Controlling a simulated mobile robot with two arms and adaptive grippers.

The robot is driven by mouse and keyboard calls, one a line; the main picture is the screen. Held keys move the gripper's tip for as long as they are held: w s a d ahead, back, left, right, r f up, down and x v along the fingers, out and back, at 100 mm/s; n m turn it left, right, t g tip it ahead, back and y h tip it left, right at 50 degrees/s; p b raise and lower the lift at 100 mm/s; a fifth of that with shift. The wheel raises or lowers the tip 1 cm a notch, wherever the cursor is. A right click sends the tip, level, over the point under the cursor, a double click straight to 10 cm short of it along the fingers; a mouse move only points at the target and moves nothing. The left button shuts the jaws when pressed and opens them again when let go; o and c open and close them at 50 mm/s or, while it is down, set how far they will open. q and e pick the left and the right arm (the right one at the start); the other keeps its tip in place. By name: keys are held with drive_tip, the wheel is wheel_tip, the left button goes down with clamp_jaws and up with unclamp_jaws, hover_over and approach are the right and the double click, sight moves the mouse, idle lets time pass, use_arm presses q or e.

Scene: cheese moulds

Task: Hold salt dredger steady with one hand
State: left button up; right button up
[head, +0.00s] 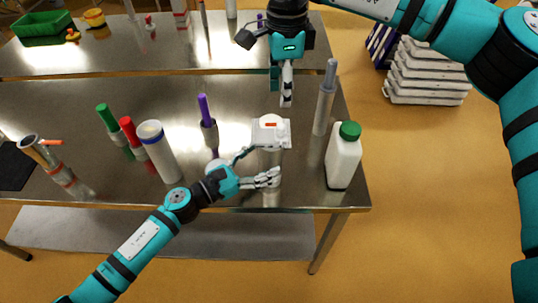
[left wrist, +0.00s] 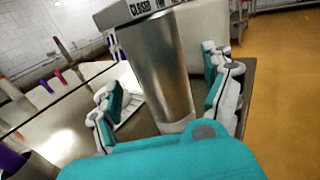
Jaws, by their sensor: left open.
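The salt dredger (head: 272,160) stands upright on the steel table, its body mostly hidden in the head view under its wide pale top (head: 271,133), which carries a small orange-red mark. In the left wrist view its metal body (left wrist: 160,65) fills the middle, and the edge of the top reads "CLOSED". My left gripper (head: 260,166) is open, with one finger on each side of the dredger body; I cannot tell whether they touch it. My right gripper (head: 286,88) points down beyond the dredger, apart from it; its finger opening is unclear.
A white bottle with a green cap (head: 342,158) and a grey-topped cylinder (head: 325,98) stand right of the dredger. A purple-handled tool (head: 207,118), a white cylinder (head: 158,150) and red and green handles (head: 106,117) stand left. Stacked white trays (head: 427,75) lie beyond the table.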

sight(281, 125)
use_arm(q)
drive_tip(key=shift+x, duration=1.55)
drive_tip(key=c, duration=1.6)
drive_tip(key=shift+o, duration=0.2)
use_arm(e)
drive_tip(key=shift+o, duration=0.5)
drive_tip(key=shift+r, duration=0.25)
drive_tip(key=shift+m, duration=0.8)
wheel_tip(281, 125, down, 11)
drive_tip(key=shift+r, duration=0.15)
clamp_jaws()
